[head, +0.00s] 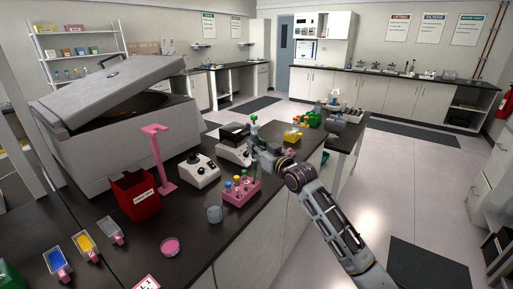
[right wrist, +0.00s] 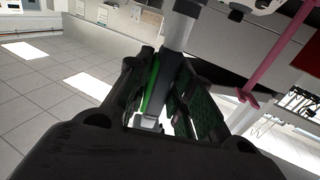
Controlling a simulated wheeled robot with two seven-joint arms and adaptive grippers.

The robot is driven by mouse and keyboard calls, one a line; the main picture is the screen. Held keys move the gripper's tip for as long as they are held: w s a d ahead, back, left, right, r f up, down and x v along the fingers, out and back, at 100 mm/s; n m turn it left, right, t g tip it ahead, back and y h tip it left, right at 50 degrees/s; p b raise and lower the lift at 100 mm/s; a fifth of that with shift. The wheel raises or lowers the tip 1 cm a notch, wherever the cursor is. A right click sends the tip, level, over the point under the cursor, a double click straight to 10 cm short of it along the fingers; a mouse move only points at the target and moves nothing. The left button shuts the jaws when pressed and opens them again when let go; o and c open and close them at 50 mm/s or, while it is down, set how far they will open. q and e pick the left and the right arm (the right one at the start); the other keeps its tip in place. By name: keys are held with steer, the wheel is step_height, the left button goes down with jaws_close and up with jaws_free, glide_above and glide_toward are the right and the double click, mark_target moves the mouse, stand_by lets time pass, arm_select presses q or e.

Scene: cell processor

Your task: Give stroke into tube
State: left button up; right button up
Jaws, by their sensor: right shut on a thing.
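In the right wrist view, a pale grey shaft (right wrist: 181,32) of this tool shows beyond the green-padded fingers (right wrist: 168,95). A pink rack (head: 241,195) with several tubes with coloured caps stands on the dark bench, nearer the camera than the gripper. The gripper is beyond the rack and apart from it. The tool's lower end is hidden or too small to tell. My left gripper is out of view.
A large grey centrifuge (head: 120,140) with a raised lid stands at the left. Open floor lies to the right.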

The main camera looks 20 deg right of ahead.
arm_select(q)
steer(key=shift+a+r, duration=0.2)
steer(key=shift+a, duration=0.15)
arm_select(e)
steer(key=shift+f, duration=0.45)
steer(key=shift+o, duration=0.2)
steer(key=shift+c, duration=0.7)
steer(key=shift+o, duration=0.9)
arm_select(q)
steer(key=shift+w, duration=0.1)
arm_select(e)
steer(key=shift+r, duration=0.1)
steer(key=shift+c, duration=0.4)
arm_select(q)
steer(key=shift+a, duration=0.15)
